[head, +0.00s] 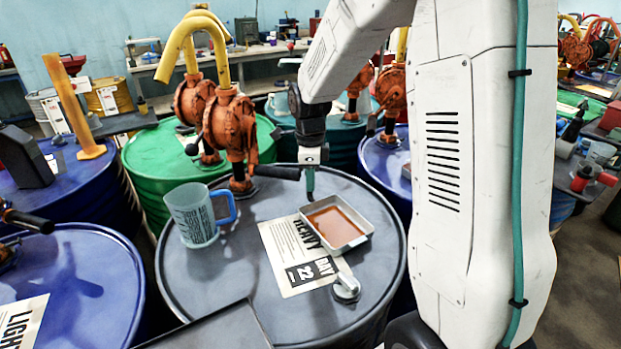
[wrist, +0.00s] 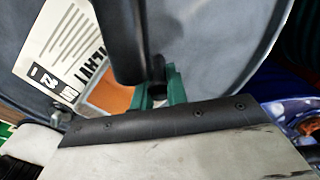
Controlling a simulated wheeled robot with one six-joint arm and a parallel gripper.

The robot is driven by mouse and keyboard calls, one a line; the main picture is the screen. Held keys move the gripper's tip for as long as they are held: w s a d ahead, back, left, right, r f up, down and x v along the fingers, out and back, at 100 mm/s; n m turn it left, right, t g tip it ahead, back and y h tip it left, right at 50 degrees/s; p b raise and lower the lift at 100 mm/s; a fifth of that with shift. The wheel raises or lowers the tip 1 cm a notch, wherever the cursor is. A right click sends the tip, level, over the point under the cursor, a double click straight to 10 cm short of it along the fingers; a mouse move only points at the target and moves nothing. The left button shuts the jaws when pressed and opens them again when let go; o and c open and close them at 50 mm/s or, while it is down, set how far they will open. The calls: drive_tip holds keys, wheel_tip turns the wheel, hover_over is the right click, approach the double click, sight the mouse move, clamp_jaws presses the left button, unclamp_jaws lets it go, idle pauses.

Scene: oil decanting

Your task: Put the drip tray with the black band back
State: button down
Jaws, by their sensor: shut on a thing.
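The drip tray (head: 352,243) is a shallow pale metal tray with orange-brown liquid inside. It is over the grey drum lid, partly covering the paper label; I cannot tell whether it touches the lid. A black band on it cannot be made out. My gripper (head: 310,196) points down at its back left rim, with its green fingers shut on that rim. In the wrist view, the green fingers (wrist: 157,92) are beside the orange liquid of the tray (wrist: 112,96), and a dark bar hides part of it.
The grey drum lid (head: 225,285) carries a blue-handled jug (head: 195,217), a label (head: 290,262) and a metal cap (head: 346,288). An orange pump (head: 230,128) stands behind, its black handle (head: 277,172) reaching close to my gripper. Blue and green drums surround this one. The lid's front left is clear.

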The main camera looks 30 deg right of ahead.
drive_tip(key=c, duration=1.4)
unclamp_jaws()
drive_tip(key=shift+f, duration=0.1)
